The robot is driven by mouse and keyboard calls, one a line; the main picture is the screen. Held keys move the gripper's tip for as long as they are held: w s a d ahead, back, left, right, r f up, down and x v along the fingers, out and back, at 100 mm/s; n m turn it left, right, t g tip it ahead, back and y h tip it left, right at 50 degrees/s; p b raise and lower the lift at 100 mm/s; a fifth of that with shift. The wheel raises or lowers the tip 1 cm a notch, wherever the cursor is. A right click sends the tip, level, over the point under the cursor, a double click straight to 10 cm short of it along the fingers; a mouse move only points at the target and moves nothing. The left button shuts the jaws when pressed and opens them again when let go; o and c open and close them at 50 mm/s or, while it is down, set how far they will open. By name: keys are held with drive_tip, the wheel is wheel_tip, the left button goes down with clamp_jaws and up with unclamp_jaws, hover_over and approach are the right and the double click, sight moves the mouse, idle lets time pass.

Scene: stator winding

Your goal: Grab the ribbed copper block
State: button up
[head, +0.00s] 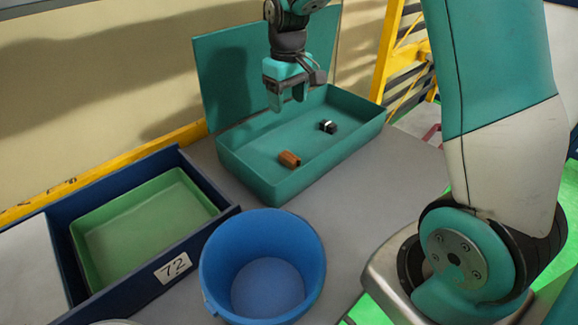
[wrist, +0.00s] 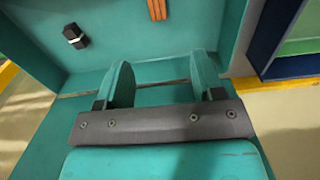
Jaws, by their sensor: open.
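The ribbed copper block (head: 289,159) lies on the floor of the teal tray (head: 262,194), near its front left part. In the wrist view the copper block (wrist: 157,9) is at the top edge and partly cut off. My gripper (head: 287,104) is above the back part of the tray, pointing down, apart from the block. In the wrist view its two teal fingers (wrist: 162,72) are spread with nothing between them.
A small black and white piece (head: 328,126) lies in the tray, right of the copper block. A blue bucket (head: 310,256) stands in front. A dark blue box (head: 226,211) with a green bin (head: 88,259) is at left. The tray's raised lid (head: 222,75) stands behind.

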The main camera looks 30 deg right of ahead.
drive_tip(key=p, duration=0.2)
hover_over(289, 156)
wheel_tip(289, 156, down, 12)
drive_tip(key=shift+a+r, duration=0.1)
drive_tip(key=shift+a, duration=0.05)
drive_tip(key=shift+f+p, duration=0.75)
drive_tip(key=shift+f, duration=1.95)
clamp_jaws()
drive_tip(key=shift+r, duration=0.1)
